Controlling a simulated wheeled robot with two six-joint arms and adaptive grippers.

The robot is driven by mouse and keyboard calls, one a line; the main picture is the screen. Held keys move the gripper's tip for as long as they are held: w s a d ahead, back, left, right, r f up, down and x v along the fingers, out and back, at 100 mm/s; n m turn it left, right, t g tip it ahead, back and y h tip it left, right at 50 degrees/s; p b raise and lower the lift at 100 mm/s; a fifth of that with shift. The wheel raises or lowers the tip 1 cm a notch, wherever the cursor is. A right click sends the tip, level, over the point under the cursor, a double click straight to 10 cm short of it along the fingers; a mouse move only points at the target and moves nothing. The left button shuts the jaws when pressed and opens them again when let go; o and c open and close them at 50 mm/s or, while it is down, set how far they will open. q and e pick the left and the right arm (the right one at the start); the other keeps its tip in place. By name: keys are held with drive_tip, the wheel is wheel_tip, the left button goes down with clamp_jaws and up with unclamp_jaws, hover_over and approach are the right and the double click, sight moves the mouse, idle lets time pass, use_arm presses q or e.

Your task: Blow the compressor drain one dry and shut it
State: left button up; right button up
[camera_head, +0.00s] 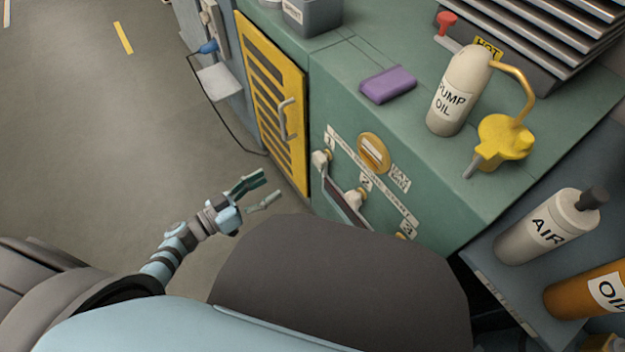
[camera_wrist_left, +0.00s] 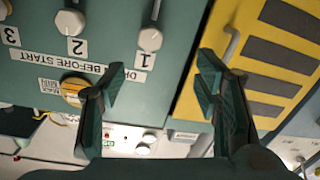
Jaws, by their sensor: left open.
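The compressor is a green cabinet (camera_head: 330,90) with a row of numbered drains on its front under a partly hidden label reading "BEFORE START". Drain one has a pale knob (camera_head: 320,158); in the wrist view this knob (camera_wrist_left: 150,39) is beside the numeral 1, with a metal stub next to it. Drain two's knob (camera_head: 354,197) is beside it; it also shows in the wrist view (camera_wrist_left: 70,21). My left gripper (camera_head: 271,186) is open and empty, apart from the cabinet front; in the wrist view its fingers (camera_wrist_left: 160,72) flank the drain-one area. My right gripper is out of view.
A yellow louvred door (camera_head: 275,95) with a handle adjoins the drains. A pump oil bottle (camera_head: 455,95), yellow oil can (camera_head: 505,140) and purple block (camera_head: 388,85) stand on top. An AIR can (camera_head: 545,228) is at right.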

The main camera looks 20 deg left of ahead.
sight(316, 160)
use_arm(q)
drive_tip(key=shift+h, duration=0.4)
drive_tip(key=b+x, duration=0.1)
drive_tip(key=x, duration=0.6)
drive_tip(key=b+x, duration=0.1)
drive_tip(key=x, duration=0.6)
drive_tip(key=shift+s+d+r+b, duration=0.15)
drive_tip(key=shift+d+b, duration=0.15)
drive_tip(key=shift+b, duration=0.1)
drive_tip(key=shift+d, duration=0.2)
drive_tip(key=shift+r, duration=0.1)
drive_tip(key=c, duration=1.1)
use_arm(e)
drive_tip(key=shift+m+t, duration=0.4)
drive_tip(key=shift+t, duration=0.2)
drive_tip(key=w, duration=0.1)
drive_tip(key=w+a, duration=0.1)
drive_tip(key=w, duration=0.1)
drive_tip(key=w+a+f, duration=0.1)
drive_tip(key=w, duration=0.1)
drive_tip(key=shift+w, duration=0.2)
